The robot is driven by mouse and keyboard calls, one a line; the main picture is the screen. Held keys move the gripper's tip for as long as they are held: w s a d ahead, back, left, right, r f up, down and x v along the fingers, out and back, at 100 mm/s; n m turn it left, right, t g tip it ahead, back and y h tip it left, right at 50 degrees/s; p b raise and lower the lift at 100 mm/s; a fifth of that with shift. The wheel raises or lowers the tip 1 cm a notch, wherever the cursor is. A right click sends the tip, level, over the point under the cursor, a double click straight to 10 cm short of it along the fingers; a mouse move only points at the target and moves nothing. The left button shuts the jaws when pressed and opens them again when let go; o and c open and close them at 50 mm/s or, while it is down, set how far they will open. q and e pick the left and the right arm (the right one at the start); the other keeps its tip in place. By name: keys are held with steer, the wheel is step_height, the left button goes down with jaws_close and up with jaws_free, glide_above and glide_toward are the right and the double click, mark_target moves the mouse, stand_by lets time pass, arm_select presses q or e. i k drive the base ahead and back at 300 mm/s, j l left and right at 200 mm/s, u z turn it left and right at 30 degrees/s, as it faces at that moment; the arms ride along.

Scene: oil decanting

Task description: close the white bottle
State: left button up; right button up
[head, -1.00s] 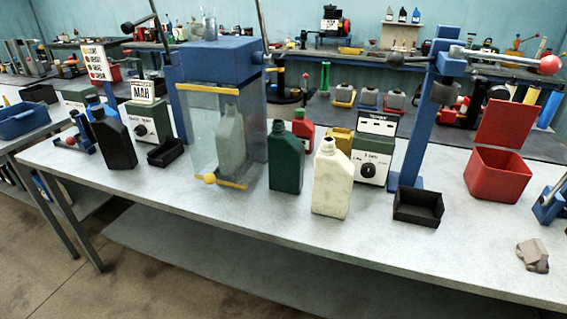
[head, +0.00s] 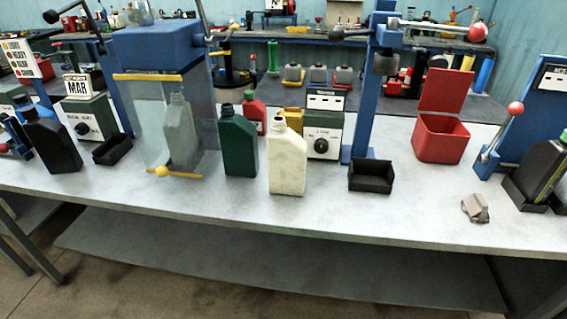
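The white bottle (head: 287,162) stands upright on the grey workbench, right of a dark green bottle (head: 239,146). Its neck at the top shows a dark opening, and I see no cap on it. A blue press stand (head: 371,95) with a long lever and red ball knob rises behind it to the right. An open black tray (head: 371,176) sits at the foot of the stand. Neither of my grippers is in the head view.
A blue machine with a clear guard (head: 155,50) stands left, with a grey bottle behind the guard. A red bin with raised lid (head: 441,137), a grey lump (head: 475,208) and a black bottle (head: 541,168) are on the right. The front bench strip (head: 330,215) is mostly clear.

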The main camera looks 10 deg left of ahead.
mark_target(286, 151)
steer(key=i+l+u, duration=0.15)
steer(key=l+u, duration=0.2)
steer(key=l, duration=0.2)
steer(key=l+u, duration=0.3)
steer(key=l, duration=0.25)
steer(key=l+u, duration=0.35)
steer(key=l, duration=0.2)
steer(key=i+j+z, duration=0.15)
steer(key=j+z, duration=0.25)
steer(key=i+j+z, duration=0.1)
steer(key=z, duration=0.3)
steer(key=j+z, duration=0.35)
steer(key=j, duration=2.5)
steer(key=k+j, duration=0.1)
steer(key=j, duration=0.45)
